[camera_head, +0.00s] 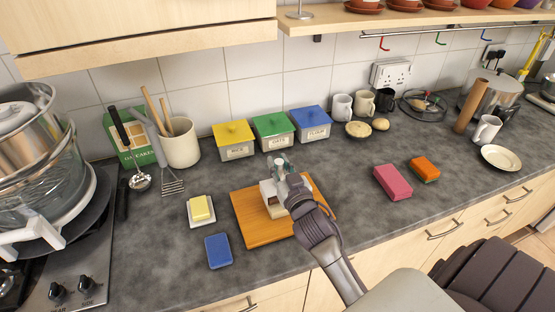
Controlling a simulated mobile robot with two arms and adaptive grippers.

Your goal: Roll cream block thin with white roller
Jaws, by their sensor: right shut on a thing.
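My right gripper (281,172) comes in from the bottom right and points down over the wooden board (249,219). It is shut on a pale white thing (267,188), which appears to be the white roller. The gripper hides much of it. A cream-coloured patch (276,210) just below on the board looks like the cream block, largely hidden by the gripper and wrist. I cannot tell whether roller and block touch. My left gripper is not in view.
A butter dish (201,211) and a blue sponge (218,250) lie left of the board. Yellow (234,141), green (274,132) and blue (310,124) boxes stand behind it. Pink (393,182) and orange (425,169) blocks lie right, with clear counter between.

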